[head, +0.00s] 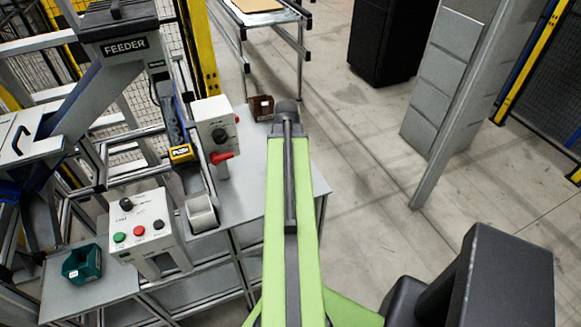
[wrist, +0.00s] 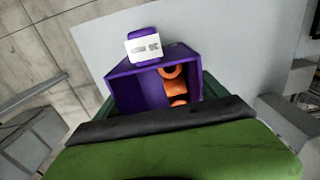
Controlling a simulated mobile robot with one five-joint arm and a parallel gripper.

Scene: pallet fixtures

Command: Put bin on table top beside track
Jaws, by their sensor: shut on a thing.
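A purple bin (wrist: 135,92) with a white label on its tab and orange parts inside shows in the wrist view, close against my gripper (wrist: 165,118). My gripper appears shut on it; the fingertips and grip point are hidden. Dark green edges show behind the bin on both sides. The grey table top (head: 247,165) reaches under my arm's end in the head view. The track (head: 174,122) slopes down below the feeder, left of my arm. A brown bin (head: 260,107) sits on the table's far corner, just left of my arm's tip.
A control box with a red handle (head: 216,130) and a button box (head: 141,226) stand on the left. A green bin (head: 81,264) sits on the lower left surface. Another table (head: 260,18) stands behind. The floor (head: 385,175) at right is open up to a grey cabinet (head: 455,85).

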